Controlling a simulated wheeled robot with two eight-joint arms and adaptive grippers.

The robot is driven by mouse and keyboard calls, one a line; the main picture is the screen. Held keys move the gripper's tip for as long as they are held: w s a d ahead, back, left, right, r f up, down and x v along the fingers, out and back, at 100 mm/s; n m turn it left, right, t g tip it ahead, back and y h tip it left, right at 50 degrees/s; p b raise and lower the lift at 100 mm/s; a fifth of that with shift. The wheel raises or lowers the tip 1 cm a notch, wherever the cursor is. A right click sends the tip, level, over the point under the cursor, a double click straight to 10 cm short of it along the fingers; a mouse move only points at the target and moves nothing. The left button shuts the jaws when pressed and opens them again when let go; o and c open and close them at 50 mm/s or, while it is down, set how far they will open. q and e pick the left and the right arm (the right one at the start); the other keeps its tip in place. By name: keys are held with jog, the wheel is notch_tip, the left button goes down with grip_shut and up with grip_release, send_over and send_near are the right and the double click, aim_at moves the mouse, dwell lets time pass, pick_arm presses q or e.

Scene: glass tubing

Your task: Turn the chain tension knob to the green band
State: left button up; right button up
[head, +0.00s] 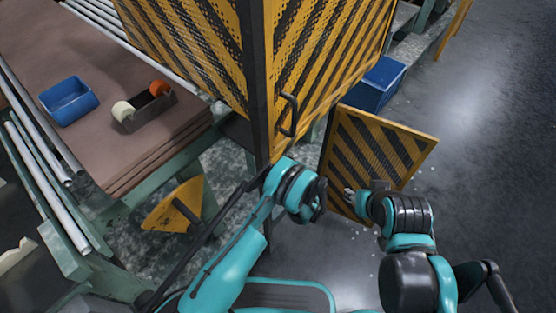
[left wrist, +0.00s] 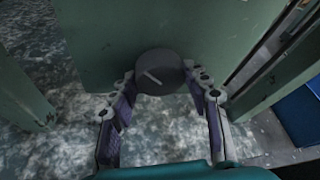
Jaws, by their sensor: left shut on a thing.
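The dark round knob (left wrist: 162,72) with a pale pointer line sits on a green upright panel (left wrist: 100,35) in the left wrist view. The line slants from upper left to lower right. My left gripper (left wrist: 159,80) has a finger on each side of the knob and is shut on it. No green band is visible. In the head view my left gripper (head: 316,207) is near the foot of the yellow-black guard, and the knob is hidden. My right gripper (head: 350,195) is in front of the open striped panel; its finger opening is unclear.
The striped guard (head: 330,50) with a dark handle (head: 288,115) stands ahead. The lower striped panel (head: 385,150) hangs open beside my arms. A blue crate (head: 378,82) stands behind it. A blue tray (head: 68,101) and a roll holder (head: 145,108) sit on the brown bench.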

pick_arm(q)
jog(key=shift+n+t, duration=0.6)
jog(key=shift+n, duration=0.3)
jog(key=o, duration=1.2)
jog(key=shift+c, duration=0.2)
notch_tip(320, 180, up, 10)
jog(key=shift+f, duration=0.1)
